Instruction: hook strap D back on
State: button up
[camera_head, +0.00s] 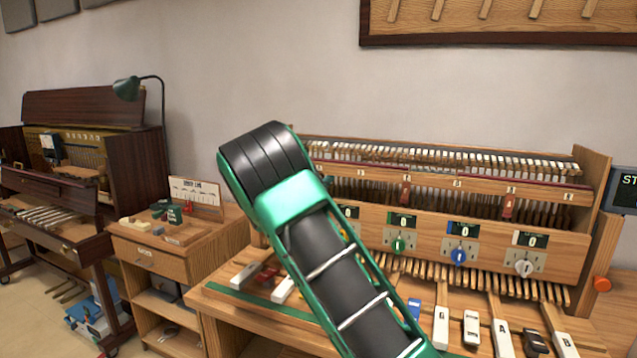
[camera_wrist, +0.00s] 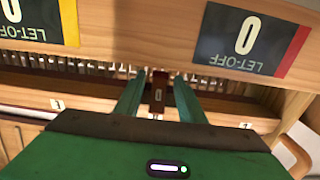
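In the wrist view, a small dark red strap (camera_wrist: 158,92) with a pale mark stands in the piano action; the mark is too small to read surely. My gripper (camera_wrist: 158,76) has its two green fingers apart, one on each side of this strap. Narrow gaps seem to show between strap and fingers, and I see no clear grip. In the head view, two red straps show on the action, one near the middle (camera_head: 405,188) and one at the right (camera_head: 508,207). My gripper is not visible there; my arm hides the action's left part.
A side cabinet (camera_head: 150,258) stands at the left.

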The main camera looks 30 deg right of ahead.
grip_shut()
jog(key=shift+a, duration=0.1)
jog(key=shift+s+a+f+g+y, duration=0.1)
jog(key=shift+s+a+g+y, duration=0.2)
jog(key=shift+g+y, duration=0.85)
jog(key=shift+s+a+f+g+y, duration=0.15)
jog(key=shift+a+g+y, duration=0.5)
jog(key=shift+y, duration=0.8)
jog(key=shift+s+a+f+g+y, duration=0.15)
jog(key=shift+s+g+y, duration=0.15)
jog(key=shift+g+y, duration=0.9)
jog(key=shift+r, duration=0.1)
